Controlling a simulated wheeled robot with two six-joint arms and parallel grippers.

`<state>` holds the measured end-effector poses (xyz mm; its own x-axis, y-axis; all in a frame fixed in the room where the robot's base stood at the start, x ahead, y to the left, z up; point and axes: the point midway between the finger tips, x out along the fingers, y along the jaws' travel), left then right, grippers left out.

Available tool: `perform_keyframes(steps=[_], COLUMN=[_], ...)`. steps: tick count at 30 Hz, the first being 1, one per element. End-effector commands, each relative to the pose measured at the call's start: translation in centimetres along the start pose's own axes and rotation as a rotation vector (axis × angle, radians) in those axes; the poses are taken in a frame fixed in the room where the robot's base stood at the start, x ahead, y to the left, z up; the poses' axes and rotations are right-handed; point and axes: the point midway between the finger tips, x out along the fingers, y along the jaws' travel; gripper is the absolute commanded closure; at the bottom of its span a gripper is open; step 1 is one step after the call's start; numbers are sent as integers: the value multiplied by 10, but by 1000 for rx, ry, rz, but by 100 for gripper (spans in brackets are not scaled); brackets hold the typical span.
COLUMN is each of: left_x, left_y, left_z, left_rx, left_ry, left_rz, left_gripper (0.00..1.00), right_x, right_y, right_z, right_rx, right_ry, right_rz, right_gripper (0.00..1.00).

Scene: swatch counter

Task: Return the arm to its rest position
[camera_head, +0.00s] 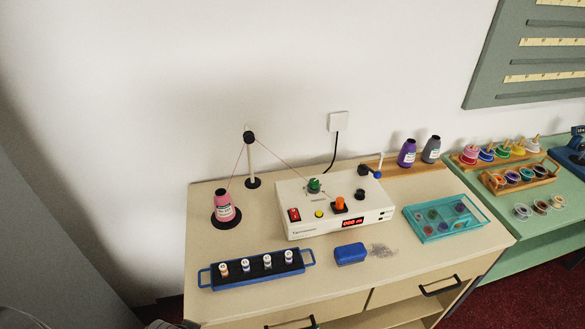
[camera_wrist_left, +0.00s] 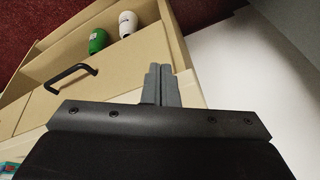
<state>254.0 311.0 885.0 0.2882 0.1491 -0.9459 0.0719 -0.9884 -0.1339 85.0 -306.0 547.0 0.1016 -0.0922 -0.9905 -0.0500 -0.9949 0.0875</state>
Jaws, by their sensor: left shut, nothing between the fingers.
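My left gripper (camera_wrist_left: 158,84) shows in the left wrist view with its two grey fingers together and nothing between them. It is near the front of the beige cabinet, whose drawer handle (camera_wrist_left: 71,77) shows to the left of the fingers. In the head view, only dark parts peek in at the bottom left edge, and I cannot make out the fingers there. My right gripper is in neither view.
The beige counter (camera_head: 235,312) bears a white winding machine (camera_head: 356,231), a pink thread cone (camera_head: 224,206), a blue-handled spool tray (camera_head: 219,285), a blue block (camera_head: 350,253) and a teal tray (camera_head: 421,237). A green bottle (camera_wrist_left: 98,41) and a white bottle (camera_wrist_left: 128,23) lie in a cabinet compartment.

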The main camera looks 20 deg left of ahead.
Motion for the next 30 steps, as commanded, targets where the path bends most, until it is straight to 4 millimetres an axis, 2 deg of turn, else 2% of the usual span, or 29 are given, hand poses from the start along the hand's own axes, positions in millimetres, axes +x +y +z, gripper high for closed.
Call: perform_keyframes(steps=[1, 8, 12, 18, 24, 30], left_x=[19, 107, 160, 226, 277, 309], left_y=[2, 9, 14, 23, 32, 40], left_z=[4, 32, 58, 108, 166, 226], left_rx=[0, 1, 2, 4, 6, 9], left_ry=[-11, -48, -70, -105, -139, -170], left_rz=[2, 12, 18, 27, 36, 45], left_gripper=[100, 100, 100, 100, 100, 100], right_x=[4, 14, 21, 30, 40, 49], right_y=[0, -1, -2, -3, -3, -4], right_z=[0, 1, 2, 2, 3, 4], right_rx=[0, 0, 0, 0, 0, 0], right_ry=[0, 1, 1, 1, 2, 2], right_rz=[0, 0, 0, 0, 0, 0], right_gripper=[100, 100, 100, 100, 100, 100])
